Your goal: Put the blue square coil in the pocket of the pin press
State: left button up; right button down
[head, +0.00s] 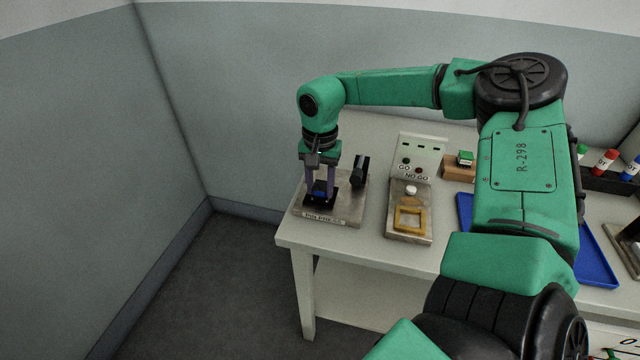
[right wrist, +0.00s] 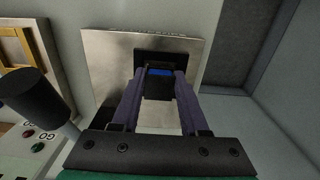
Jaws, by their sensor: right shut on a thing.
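The pin press (head: 341,215) is a metal plate with a printed label at the left end of the table. It carries a dark block (right wrist: 181,55) and a black cylindrical handle (head: 359,171). My right gripper (head: 320,189) points down over the press, shut on the blue square coil (head: 319,187). In the right wrist view the blue coil (right wrist: 159,72) shows between the fingertips, at the dark block. The fingers and a dark part hide most of the coil. I cannot tell whether it is seated in the pocket or just above it. My left gripper is not in view.
Right of the press stands a GO / NO GO gauge (head: 417,158) with a yellow square frame (head: 398,219) on its plate. A blue tray (head: 597,270) lies partly under my right arm. Colored-capped bottles (head: 606,160) stand at the back right. The table's left edge is close to the press.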

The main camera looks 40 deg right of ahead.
aim_at(320, 188)
jog(key=shift+f, duration=0.2)
jog(key=shift+c, duration=2.1)
grip_release()
jog(key=shift+r, duration=0.1)
jog(key=shift+r+p, duration=0.3)
jog(key=shift+r, duration=0.05)
notch_tip(320, 188, up, 12)
jog(key=b, duration=0.1)
jog(key=shift+f, duration=0.2)
